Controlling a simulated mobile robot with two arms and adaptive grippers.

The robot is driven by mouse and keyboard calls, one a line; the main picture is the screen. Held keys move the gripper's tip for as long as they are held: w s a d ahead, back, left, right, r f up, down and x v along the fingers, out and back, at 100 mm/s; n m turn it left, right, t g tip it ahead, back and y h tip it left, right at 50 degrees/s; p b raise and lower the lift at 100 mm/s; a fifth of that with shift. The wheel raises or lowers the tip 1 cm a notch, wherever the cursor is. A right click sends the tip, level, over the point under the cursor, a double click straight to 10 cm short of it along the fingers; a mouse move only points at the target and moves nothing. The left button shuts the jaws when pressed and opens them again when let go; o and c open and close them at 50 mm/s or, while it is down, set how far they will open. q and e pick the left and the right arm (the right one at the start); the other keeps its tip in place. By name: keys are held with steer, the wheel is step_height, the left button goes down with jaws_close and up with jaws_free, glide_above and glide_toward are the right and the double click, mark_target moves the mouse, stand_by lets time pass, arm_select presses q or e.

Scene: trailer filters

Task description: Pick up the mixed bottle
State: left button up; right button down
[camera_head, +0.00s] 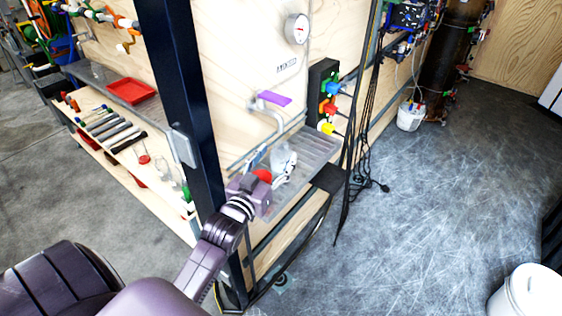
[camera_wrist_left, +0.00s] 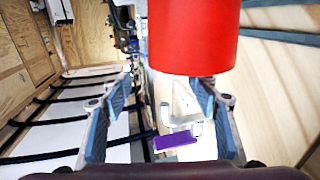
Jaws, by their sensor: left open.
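My left gripper (camera_head: 268,167) is at the small metal shelf beside the dark post in the head view. In the left wrist view its two fingers (camera_wrist_left: 163,88) are spread apart, open. A red cylinder (camera_wrist_left: 193,38), which looks like the cap or top of the bottle, fills the upper middle, close to the camera and towards the right finger. The same red top (camera_head: 263,175) shows small at the gripper in the head view. The rest of the bottle is hidden or cannot be told from the fingers. My right gripper is not in view.
The metal shelf (camera_head: 316,146) is on the wooden wall, with a purple-handled tap (camera_head: 273,98) above it. The dark post (camera_head: 184,100) stands close left. Black cables (camera_head: 352,150) hang at the right. A white bucket (camera_head: 528,292) stands on open floor.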

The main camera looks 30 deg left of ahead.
mark_target(278, 152)
arm_select(q)
steer(key=w, duration=0.2)
steer(key=w+a, duration=0.1)
steer(key=w, duration=0.1)
steer(key=shift+w, duration=0.15)
jaws_close()
